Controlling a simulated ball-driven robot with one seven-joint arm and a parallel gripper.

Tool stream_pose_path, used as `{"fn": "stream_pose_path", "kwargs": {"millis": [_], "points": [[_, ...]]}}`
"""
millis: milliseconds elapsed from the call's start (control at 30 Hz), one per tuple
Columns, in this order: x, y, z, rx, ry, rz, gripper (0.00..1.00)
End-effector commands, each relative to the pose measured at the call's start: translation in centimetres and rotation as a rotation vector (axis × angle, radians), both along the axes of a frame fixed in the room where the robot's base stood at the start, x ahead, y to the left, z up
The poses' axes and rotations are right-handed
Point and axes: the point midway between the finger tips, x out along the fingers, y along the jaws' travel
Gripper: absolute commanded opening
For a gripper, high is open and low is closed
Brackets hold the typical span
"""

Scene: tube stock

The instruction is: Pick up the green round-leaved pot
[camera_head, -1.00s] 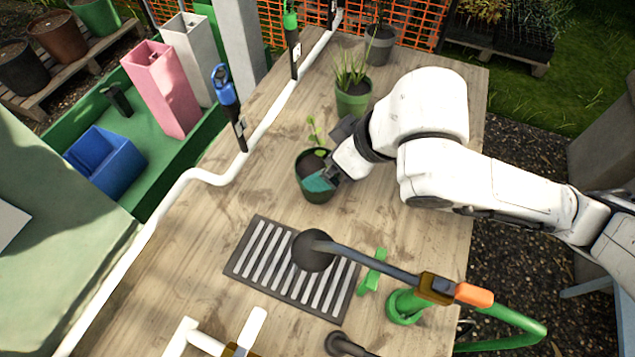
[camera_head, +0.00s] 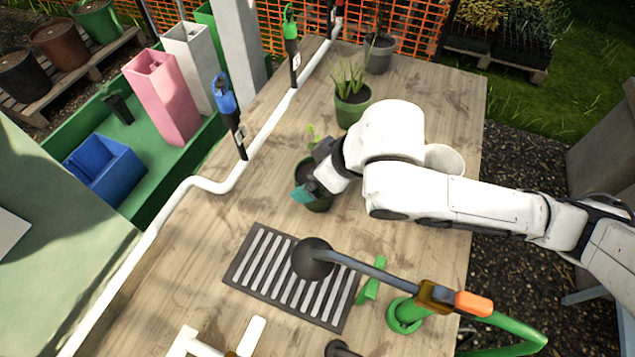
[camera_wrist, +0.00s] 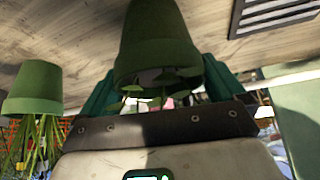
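The green pot with the small round-leaved plant (camera_head: 321,203) stands on the wooden table, partly hidden behind my gripper. My gripper (camera_head: 312,188) is at the pot, with one teal finger showing across its left front side; the other finger is hidden in this view. In the wrist view the pot (camera_wrist: 158,45) appears upside down between the two teal fingers (camera_wrist: 160,90), its leaves hanging towards the palm. The fingers are spread to either side of the pot, and no firm grip shows.
A spiky-leaved green pot (camera_head: 351,108) stands behind, also in the wrist view (camera_wrist: 35,88). A grey pot (camera_head: 379,54) is farther back and a white pot (camera_head: 446,158) is behind my arm. A drain grate (camera_head: 262,262) and watering wand (camera_head: 370,268) lie in front.

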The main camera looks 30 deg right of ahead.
Motion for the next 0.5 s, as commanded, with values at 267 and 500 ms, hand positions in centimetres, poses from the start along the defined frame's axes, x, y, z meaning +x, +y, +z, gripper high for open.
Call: {"fn": "stream_pose_path", "kwargs": {"millis": [267, 500], "points": [[-0.02, -0.01, 0.01, 0.0, 0.0, 0.0, 0.63], [0.0, 0.0, 0.07, 0.0, -0.001, 0.0, 0.49]]}}
